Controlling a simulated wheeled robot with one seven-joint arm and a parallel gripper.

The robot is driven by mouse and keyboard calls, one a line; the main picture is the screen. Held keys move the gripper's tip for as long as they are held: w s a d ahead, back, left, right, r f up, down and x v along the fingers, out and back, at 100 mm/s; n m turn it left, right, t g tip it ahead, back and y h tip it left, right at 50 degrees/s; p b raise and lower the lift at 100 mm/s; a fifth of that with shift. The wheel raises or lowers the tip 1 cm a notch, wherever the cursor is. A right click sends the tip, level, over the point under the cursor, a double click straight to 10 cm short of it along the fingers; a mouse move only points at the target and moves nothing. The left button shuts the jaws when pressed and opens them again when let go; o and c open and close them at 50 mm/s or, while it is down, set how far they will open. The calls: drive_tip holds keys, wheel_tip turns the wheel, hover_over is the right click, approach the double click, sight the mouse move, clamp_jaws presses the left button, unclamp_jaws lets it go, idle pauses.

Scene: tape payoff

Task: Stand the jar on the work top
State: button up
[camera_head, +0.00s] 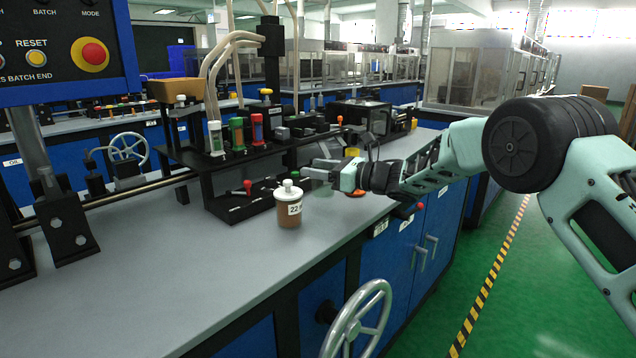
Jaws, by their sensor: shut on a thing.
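The jar (290,212) is brown with a white lid and round knob, and a white label reading "22" on its side. It is upright over the grey work top (190,265), in front of the black rack. Whether its base touches the top is hard to tell. My gripper (308,173) reaches in from the right, its grey fingers pointing left. It is shut on the jar, at the upper right by the lid. The exact contact is small and partly hidden.
A black rack (230,165) with green and red bottles stands behind the jar. A red-knobbed lever (247,186) is just left of it. A handwheel (360,325) juts from the blue cabinet front. The work top is clear at front left.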

drive_tip(key=shift+f, duration=1.6)
drive_tip(key=o, duration=1.3)
drive_tip(key=shift+f, duration=0.1)
drive_tip(key=shift+d, duration=0.1)
